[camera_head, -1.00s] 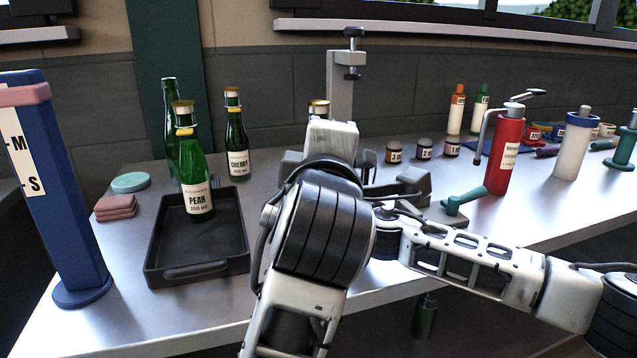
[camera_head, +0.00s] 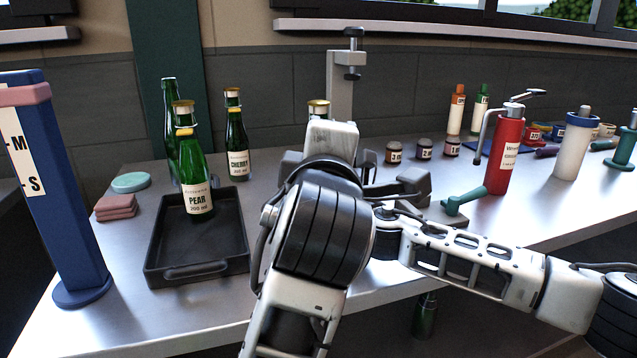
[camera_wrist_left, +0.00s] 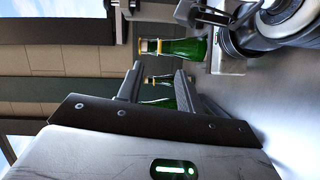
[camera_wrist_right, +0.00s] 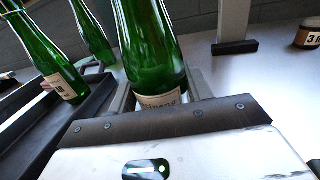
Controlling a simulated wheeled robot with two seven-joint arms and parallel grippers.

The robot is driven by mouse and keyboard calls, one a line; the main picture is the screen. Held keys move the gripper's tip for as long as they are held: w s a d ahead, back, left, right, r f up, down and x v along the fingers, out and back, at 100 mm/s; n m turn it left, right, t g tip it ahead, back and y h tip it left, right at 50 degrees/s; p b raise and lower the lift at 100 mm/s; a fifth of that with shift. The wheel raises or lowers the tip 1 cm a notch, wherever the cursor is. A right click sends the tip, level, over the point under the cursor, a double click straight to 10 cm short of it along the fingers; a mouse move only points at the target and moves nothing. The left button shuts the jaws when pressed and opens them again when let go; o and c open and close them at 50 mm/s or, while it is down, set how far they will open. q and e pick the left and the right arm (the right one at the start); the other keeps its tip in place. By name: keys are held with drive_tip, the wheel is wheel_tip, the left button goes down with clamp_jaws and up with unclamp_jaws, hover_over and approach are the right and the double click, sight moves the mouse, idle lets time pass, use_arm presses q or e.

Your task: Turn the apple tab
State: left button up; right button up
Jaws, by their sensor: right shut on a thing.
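My right gripper (camera_wrist_right: 162,90) is shut on a green bottle (camera_wrist_right: 150,45); the wrist view shows its label only partly. In the head view my right gripper (camera_head: 330,142) hides most of this bottle, leaving its gold-topped neck (camera_head: 318,106) showing. The bottle also shows in the left wrist view (camera_wrist_left: 186,47), where the picture is turned sideways. My left gripper (camera_wrist_left: 158,86) is open and empty, with bottles beyond its fingers. I do not see it in the head view. No apple wording is readable, and I cannot make out the tab.
A black tray (camera_head: 168,273) holds the PEAR bottle (camera_head: 197,180). The CHERRY bottle (camera_head: 237,145) and another green bottle (camera_head: 169,125) stand behind. A blue post (camera_head: 65,200) stands at left, a clamp stand (camera_head: 342,85) behind my gripper. A red bottle (camera_head: 506,150) and several jars stand right.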

use_arm(q)
drive_tip(key=shift+c, duration=0.7)
drive_tip(key=w+r+m+h, duration=0.4)
drive_tip(key=r+m, duration=0.2)
drive_tip(key=m, duration=0.6)
drive_tip(key=w+r+m+h, duration=0.4)
drive_tip(key=w+r+m, duration=0.1)
drive_tip(key=m, duration=0.7)
drive_tip(key=s+a+f+m+g+h, duration=0.2)
drive_tip(key=a+f+m+g+h, duration=0.15)
drive_tip(key=f+m, duration=0.45)
drive_tip(key=s+a+f+m+g+h, duration=0.2)
drive_tip(key=a+f+m, duration=0.2)
drive_tip(key=m, duration=0.7)
drive_tip(key=x, duration=1.2)
drive_tip(key=shift+w+m, duration=0.2)
drive_tip(key=shift+m, duration=0.2)
drive_tip(key=shift+f, duration=0.1)
clamp_jaws()
